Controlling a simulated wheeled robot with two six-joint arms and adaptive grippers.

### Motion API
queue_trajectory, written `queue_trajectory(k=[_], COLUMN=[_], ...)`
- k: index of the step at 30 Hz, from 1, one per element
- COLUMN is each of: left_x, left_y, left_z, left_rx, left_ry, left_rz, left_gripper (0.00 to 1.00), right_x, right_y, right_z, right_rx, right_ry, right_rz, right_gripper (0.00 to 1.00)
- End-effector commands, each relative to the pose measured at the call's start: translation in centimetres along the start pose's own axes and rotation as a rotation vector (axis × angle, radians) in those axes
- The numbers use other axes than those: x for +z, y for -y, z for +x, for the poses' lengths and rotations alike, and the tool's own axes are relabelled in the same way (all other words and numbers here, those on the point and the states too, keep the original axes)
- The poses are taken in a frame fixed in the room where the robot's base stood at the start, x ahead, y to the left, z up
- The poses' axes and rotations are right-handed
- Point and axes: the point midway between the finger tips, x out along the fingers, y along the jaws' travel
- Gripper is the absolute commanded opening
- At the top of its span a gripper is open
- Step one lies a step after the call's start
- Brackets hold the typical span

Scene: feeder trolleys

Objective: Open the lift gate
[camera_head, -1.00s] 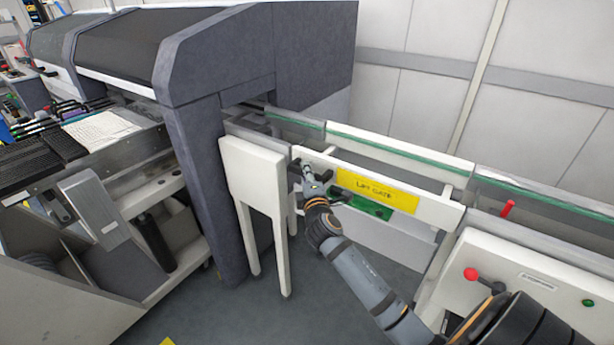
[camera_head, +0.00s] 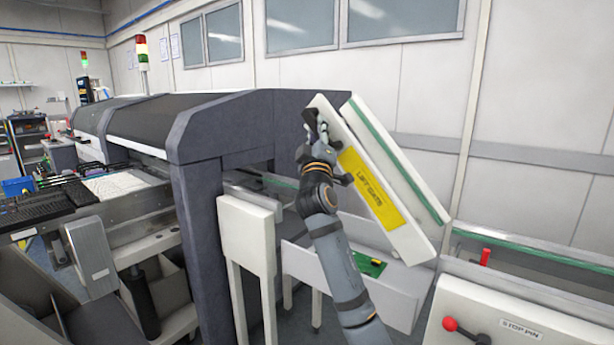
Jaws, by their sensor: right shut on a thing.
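The lift gate (camera_head: 408,240) is a white beam with a yellow "LIFT GATE" label and a green-edged strip. It is tilted steeply up, its left end high and its right end low near the stop pin panel. My right gripper (camera_head: 318,127) is at the gate's raised upper left end, shut on its dark handle; the fingers partly hide the handle. My left gripper is not in view.
A white panel with a red-knobbed lever (camera_head: 466,332) and a "STOP PIN" label stands at lower right. A red pin (camera_head: 485,257) stands above it. A green board (camera_head: 370,264) lies below the gate. A grey machine (camera_head: 208,150) stands left, with a white stand (camera_head: 247,240) before it.

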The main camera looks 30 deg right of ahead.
Motion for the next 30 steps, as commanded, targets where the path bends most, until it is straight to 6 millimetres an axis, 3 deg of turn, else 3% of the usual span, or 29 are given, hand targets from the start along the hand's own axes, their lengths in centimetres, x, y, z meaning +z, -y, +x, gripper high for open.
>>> queue_trajectory(k=[1,6,15,22,30], left_x=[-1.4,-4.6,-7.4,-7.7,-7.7], left_y=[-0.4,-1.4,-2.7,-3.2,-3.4], left_z=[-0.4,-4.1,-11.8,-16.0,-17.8], left_rx=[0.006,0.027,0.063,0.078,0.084], left_ry=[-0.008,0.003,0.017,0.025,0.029], left_rz=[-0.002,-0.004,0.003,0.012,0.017], left_gripper=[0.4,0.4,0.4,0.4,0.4], right_x=[0.0,0.0,1.1,1.8,2.1], right_y=[-1.7,-7.5,-15.2,-18.3,-19.5], right_z=[-0.1,-0.1,-1.1,-1.8,-2.0], right_rx=[0.04,0.146,0.282,0.337,0.358], right_ry=[-0.003,-0.003,-0.001,0.001,0.003], right_rz=[0.031,0.136,0.276,0.336,0.36], right_gripper=[0.0,0.0,0.0,0.0,0.0])
